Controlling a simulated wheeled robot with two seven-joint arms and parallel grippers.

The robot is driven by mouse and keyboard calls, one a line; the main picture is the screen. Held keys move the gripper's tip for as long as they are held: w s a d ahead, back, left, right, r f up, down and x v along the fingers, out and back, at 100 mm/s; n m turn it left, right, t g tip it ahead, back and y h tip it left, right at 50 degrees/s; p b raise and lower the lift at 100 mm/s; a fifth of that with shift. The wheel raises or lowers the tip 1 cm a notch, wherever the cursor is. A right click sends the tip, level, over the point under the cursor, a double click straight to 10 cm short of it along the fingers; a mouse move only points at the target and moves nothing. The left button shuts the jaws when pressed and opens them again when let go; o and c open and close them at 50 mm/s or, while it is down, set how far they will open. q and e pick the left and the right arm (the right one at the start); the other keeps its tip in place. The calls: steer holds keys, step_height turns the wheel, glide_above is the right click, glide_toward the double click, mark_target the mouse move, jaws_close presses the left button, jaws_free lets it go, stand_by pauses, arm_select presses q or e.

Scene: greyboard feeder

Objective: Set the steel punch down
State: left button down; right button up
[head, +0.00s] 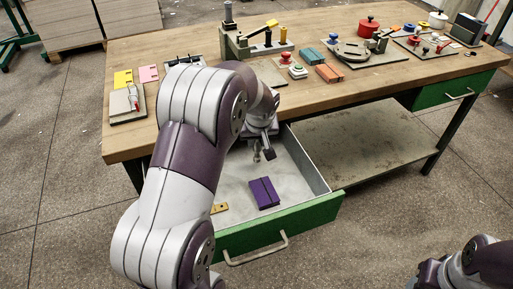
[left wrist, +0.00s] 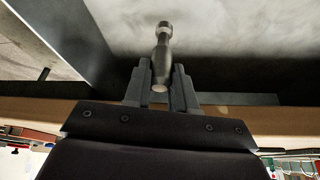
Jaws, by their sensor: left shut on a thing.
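My left gripper (head: 263,147) is over the open drawer (head: 322,192) of the wooden workbench, near the drawer's back. It is shut on the steel punch (head: 256,153), a small grey metal piece. In the left wrist view the punch (left wrist: 162,50) stands out between the two fingers (left wrist: 161,88), with a knob at its far end. I cannot tell whether the punch touches the drawer floor. My right arm (head: 470,265) shows at the lower right, but its gripper is not in view.
A purple block (head: 264,193) and a small yellow piece (head: 219,208) lie in the drawer. Bare drawer floor shows around the purple block. The drawer has grey side walls and a green front (head: 300,220). Several tools and blocks stand on the benchtop (head: 350,85) above.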

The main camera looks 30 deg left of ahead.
arm_select(q)
step_height(320, 180, down, 2)
steer(key=shift+w+f, duration=0.15)
steer(key=shift+f, duration=0.1)
steer(key=shift+r, duration=0.1)
steer(key=c, duration=1.3)
jaws_free()
steer(key=shift+f, duration=0.25)
steer(key=shift+c, duration=0.2)
steer(key=o, duration=0.4)
steer(key=shift+r, duration=0.1)
steer(key=shift+r, duration=0.3)
steer(key=p+v, duration=0.2)
steer(key=v, duration=0.9)
steer(key=shift+s+d+r, duration=0.1)
steer(key=shift+s+r, duration=0.15)
steer(key=shift+r, duration=0.05)
